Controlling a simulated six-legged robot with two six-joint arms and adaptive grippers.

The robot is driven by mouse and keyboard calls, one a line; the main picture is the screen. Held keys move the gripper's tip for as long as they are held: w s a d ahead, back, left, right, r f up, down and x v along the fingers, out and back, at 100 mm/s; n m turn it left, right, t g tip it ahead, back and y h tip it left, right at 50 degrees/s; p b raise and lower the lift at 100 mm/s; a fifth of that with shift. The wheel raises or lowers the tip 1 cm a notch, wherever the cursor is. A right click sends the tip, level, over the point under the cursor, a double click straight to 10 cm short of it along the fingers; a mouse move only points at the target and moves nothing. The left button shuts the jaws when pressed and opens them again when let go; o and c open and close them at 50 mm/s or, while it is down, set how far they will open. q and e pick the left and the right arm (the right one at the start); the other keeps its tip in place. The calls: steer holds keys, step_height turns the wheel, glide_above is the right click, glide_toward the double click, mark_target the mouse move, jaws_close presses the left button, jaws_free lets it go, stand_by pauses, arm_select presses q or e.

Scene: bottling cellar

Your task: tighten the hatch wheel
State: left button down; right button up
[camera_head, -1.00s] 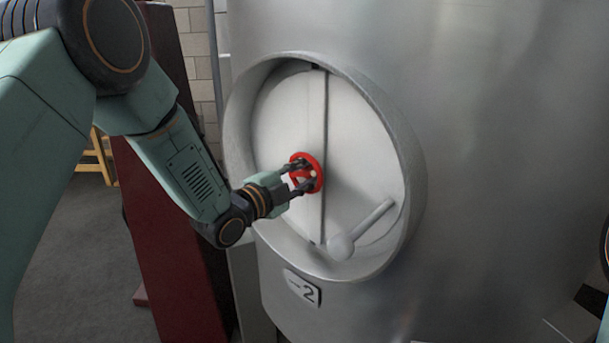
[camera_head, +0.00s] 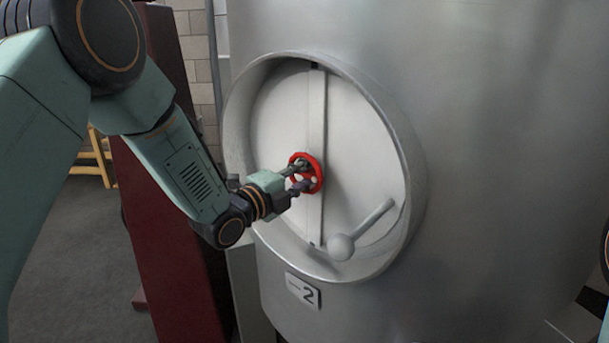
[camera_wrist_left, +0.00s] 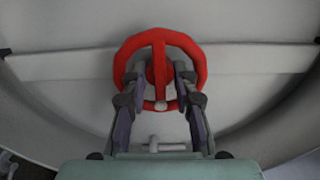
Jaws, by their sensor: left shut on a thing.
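The red hatch wheel (camera_head: 317,170) sits at the middle of the round pale hatch (camera_head: 362,150) on a big steel tank, in front of an upright bar. My left gripper (camera_head: 300,177) comes in from the left, its two fingers at the wheel and shut on it. In the left wrist view the wheel (camera_wrist_left: 129,52) shows face on, with a spoke running up and down between the fingers (camera_wrist_left: 160,84). The fingertips cover parts of the wheel near its hub. My right gripper is not in view.
A lever with a round knob (camera_head: 341,247) stands out at the hatch's lower right. A raised steel collar (camera_head: 408,170) rings the hatch. A plate marked 2 (camera_head: 303,291) is below. A dark red post (camera_head: 165,220) stands left, behind my arm.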

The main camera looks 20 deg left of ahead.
arm_select(q)
steer(key=c, duration=1.1)
jaws_free()
steer(key=shift+o, duration=0.2)
steer(key=v, duration=1.2)
